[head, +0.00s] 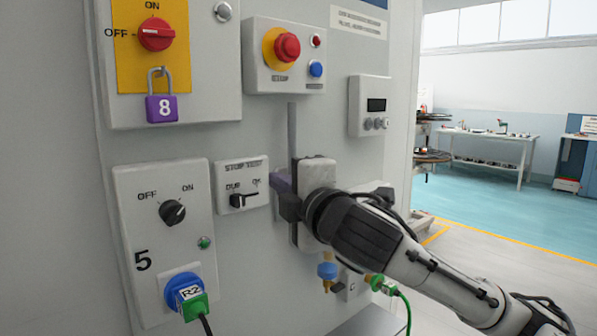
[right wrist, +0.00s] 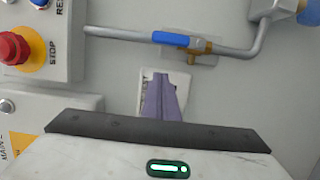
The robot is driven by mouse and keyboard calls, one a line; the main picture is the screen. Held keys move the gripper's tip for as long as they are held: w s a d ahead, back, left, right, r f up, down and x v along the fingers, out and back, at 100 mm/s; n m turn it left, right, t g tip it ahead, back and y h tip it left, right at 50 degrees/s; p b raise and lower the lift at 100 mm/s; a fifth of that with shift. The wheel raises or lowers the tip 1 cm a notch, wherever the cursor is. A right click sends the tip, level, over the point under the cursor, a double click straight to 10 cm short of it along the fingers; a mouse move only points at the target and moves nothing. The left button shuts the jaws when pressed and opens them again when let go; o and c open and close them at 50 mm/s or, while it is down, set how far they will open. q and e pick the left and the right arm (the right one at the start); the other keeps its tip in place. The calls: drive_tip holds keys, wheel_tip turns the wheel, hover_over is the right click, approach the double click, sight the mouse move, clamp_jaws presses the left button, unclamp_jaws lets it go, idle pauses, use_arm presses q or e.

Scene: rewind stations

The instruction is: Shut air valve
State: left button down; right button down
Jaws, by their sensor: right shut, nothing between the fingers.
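The air valve (right wrist: 190,46) shows in the right wrist view as a brass body on a grey pipe. Its blue lever (right wrist: 171,39) lies along the pipe. In the head view the valve is hidden behind my right gripper and arm. My right gripper (head: 281,183) is shut and empty, its purple fingers (right wrist: 161,98) beside the pipe, pointing at the panel. In the right wrist view the fingertips are below the lever with a gap between. I cannot tell their distance from the wall. My left gripper is not in view.
The stop test switch plate (head: 242,186) is just left of my right gripper. The red stop button (head: 287,47) is above. A purple padlock (head: 162,106) hangs under the main switch (head: 157,34). A blue regulator (head: 327,270) and green plug (head: 378,283) are below my arm.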

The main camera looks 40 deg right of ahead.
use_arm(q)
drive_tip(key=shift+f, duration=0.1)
use_arm(e)
drive_tip(key=d, duration=0.4)
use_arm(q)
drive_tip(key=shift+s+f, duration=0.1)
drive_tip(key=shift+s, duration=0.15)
use_arm(e)
drive_tip(key=shift+r, duration=0.1)
drive_tip(key=shift+w, duration=0.1)
